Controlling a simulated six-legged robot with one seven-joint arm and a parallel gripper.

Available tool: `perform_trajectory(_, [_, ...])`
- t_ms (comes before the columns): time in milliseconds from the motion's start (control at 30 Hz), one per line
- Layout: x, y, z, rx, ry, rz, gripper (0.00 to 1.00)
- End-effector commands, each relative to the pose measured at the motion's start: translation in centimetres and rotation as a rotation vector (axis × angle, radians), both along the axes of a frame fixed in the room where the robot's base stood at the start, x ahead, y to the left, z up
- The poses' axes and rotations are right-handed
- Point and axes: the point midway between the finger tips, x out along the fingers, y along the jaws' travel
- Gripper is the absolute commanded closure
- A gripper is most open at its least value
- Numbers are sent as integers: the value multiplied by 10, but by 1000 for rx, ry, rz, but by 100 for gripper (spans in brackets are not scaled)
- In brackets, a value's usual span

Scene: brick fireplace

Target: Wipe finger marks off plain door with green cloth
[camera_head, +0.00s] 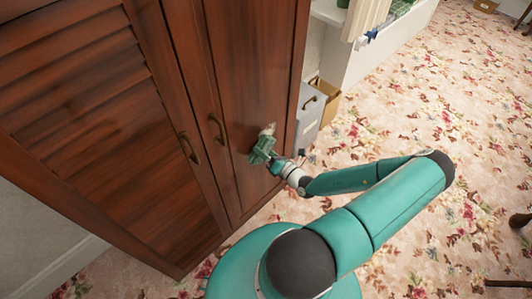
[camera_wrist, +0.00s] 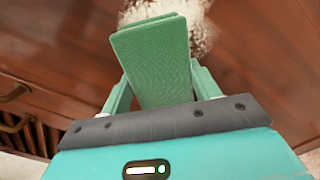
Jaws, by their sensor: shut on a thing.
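The plain door (camera_head: 254,75) is the smooth dark-wood door on the right of the cabinet, beside a slatted door. Pale, whitish finger marks (camera_head: 268,130) show on it just above my gripper, and they show in the wrist view (camera_wrist: 205,28) behind and beside the cloth. My gripper (camera_head: 268,152) is at the lower part of the plain door. It is shut on the folded green cloth (camera_wrist: 153,62), which sticks out from between the fingers toward the door. The cloth overlaps part of the marks in the wrist view. I cannot tell whether it touches the wood.
The slatted door (camera_head: 85,95) fills the left, and its brass handle (camera_head: 189,148) and the plain door's handle (camera_head: 217,130) stick out left of my gripper. A grey box (camera_head: 308,112) stands right of the cabinet. Flowered carpet (camera_head: 440,110) lies open to the right.

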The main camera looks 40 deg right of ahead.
Motion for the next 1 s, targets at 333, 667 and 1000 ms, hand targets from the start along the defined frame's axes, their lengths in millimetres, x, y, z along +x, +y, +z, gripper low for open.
perform_trajectory(333, [7,1,0,0,0,1,57])
perform_trajectory(667, [12,1,0,-1,-1,1,57])
perform_trajectory(1000, [12,-18,0,-3,1,0,57])
